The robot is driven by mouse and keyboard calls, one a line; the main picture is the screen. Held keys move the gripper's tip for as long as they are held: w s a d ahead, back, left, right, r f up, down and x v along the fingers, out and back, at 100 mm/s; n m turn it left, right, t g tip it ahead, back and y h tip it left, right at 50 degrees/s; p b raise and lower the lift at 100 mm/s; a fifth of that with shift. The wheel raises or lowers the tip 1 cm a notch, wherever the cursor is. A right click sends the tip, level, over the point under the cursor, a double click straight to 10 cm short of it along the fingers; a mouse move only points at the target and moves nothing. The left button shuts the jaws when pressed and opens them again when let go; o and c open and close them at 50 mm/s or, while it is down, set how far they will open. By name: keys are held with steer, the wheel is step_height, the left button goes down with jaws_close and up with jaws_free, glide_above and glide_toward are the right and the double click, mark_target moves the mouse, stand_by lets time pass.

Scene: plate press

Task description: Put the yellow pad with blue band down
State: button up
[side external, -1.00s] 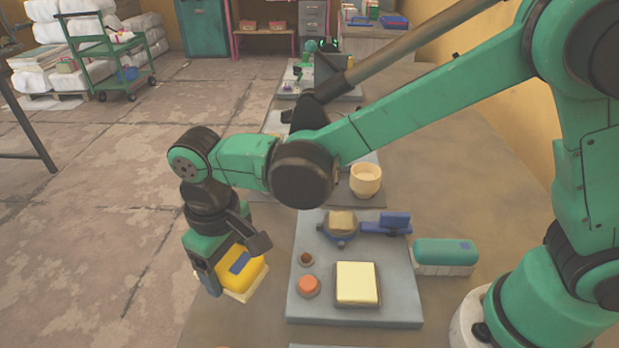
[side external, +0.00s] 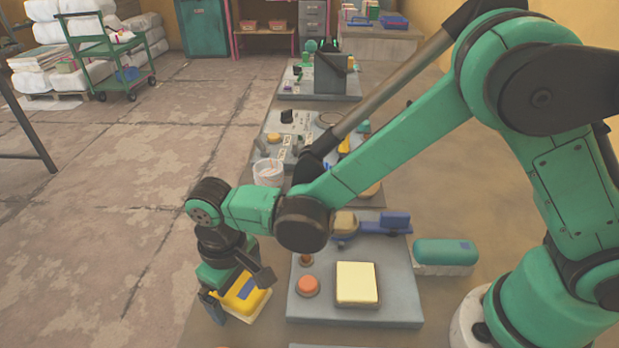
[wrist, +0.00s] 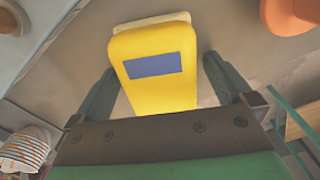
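The yellow pad with a blue band (side external: 237,300) rests on its pale underside on the bare tabletop, left of the grey board. It also shows in the wrist view (wrist: 178,90), yellow top towards me, with its pale edge at the far end. My gripper (side external: 238,290) is low over the pad, pointing down, with one finger on either side of it. In the wrist view my gripper (wrist: 162,85) has its fingers spread, with a narrow gap beside the pad, at least on the right. The lower finger parts are partly hidden.
A grey board (side external: 395,312) to the right carries an orange round button (side external: 308,286), a cream-topped square plate (side external: 356,284) and a blue clamp-like part (side external: 395,221). A green-topped brush (side external: 446,254) lies right of it. A white cup (side external: 268,172) stands farther back.

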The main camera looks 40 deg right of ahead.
step_height(320, 180, up, 12)
steer(key=s+d+m+t, duration=0.2)
steer(key=d+t, duration=0.1)
steer(key=d, duration=0.7)
steer(key=s+d+r+m+t, duration=0.1)
steer(key=d+t, duration=0.3)
steer(key=d, duration=0.7)
steer(key=shift+s+d+r+m, duration=0.3)
steer(key=shift+s+m, duration=0.25)
steer(key=shift+m, duration=0.25)
steer(key=shift+a, duration=0.15)
